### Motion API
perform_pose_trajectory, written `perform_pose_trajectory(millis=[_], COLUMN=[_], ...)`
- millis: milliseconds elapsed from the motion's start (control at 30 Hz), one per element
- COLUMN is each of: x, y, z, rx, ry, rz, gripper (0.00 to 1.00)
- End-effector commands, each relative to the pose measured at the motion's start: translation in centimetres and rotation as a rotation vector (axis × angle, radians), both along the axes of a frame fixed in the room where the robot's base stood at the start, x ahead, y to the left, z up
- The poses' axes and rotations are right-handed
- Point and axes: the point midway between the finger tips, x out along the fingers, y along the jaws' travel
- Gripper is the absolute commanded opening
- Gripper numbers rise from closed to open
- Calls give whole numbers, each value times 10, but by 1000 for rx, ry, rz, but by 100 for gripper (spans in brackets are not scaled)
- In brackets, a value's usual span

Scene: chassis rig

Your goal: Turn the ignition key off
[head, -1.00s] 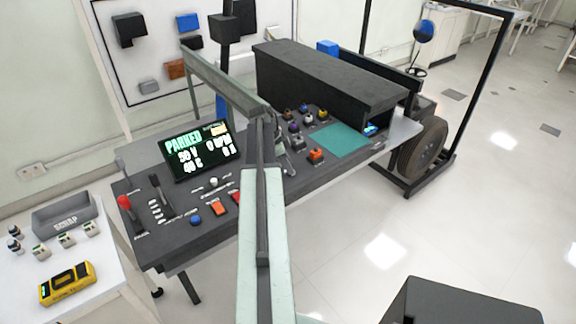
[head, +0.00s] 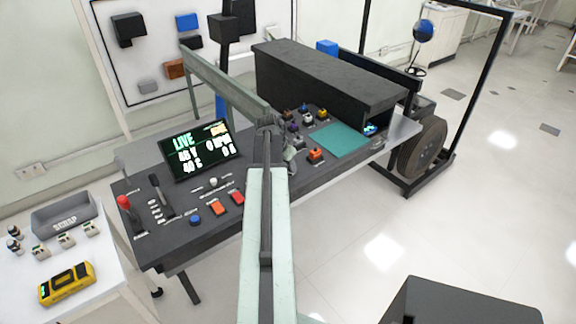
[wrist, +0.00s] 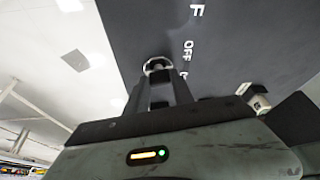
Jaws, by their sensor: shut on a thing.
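My gripper (wrist: 158,82) is shut on the ignition key (wrist: 157,65), a small round metal piece between the fingertips in the wrist view. The dark panel behind it carries white lettering, with "OFF" (wrist: 187,50) readable to the right of the key. The key's exact angle is hard to tell. In the head view my arm reaches over the grey console (head: 182,230) and hides the key.
A red lever (head: 124,202) and a black lever (head: 156,184) stand on the console's left. Blue, orange and red buttons (head: 218,208) sit left of my arm. Several coloured plugs and a teal pad (head: 340,139) lie right of it. A black housing (head: 325,80) rises behind.

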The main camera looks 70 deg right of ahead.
Motion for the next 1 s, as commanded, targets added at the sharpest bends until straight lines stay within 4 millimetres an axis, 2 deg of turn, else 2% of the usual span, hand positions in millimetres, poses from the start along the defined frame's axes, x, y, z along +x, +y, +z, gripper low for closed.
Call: perform_pose_trajectory(millis=[400, 1000], x=[-1, -1], y=[1, 1], z=[0, 0], rx=[2, 2], ry=[-2, -1], rz=[264, 342], gripper=[0, 0])
